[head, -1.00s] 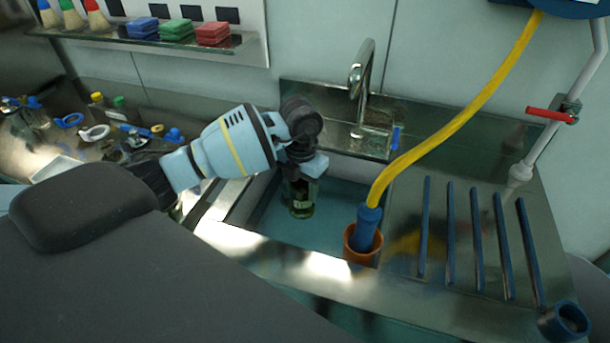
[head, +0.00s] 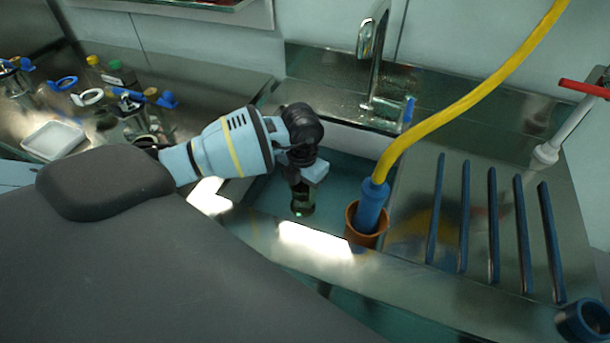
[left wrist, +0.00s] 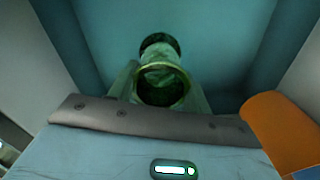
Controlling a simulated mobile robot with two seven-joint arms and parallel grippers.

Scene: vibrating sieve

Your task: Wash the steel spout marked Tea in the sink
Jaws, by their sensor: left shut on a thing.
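My left gripper (head: 303,178) points down inside the sink basin (head: 345,178), shut on a steel spout (head: 302,203). The spout hangs below the fingers and looks dark green with reflections. In the left wrist view, the spout (left wrist: 160,52) sits between the two fingers of the left gripper (left wrist: 163,88). Its round open rim faces the camera and a rounder part lies beyond. No Tea marking can be read. Teal basin floor and walls surround it; whether it touches the floor I cannot tell. My right gripper is out of view.
A tap (head: 371,45) stands behind the basin. An orange cup (head: 366,238) at its front right holds the blue nozzle (head: 371,203) of a yellow hose (head: 468,105). Blue bars (head: 493,225) line the drainer at right. Small parts and a white tray (head: 53,140) lie left.

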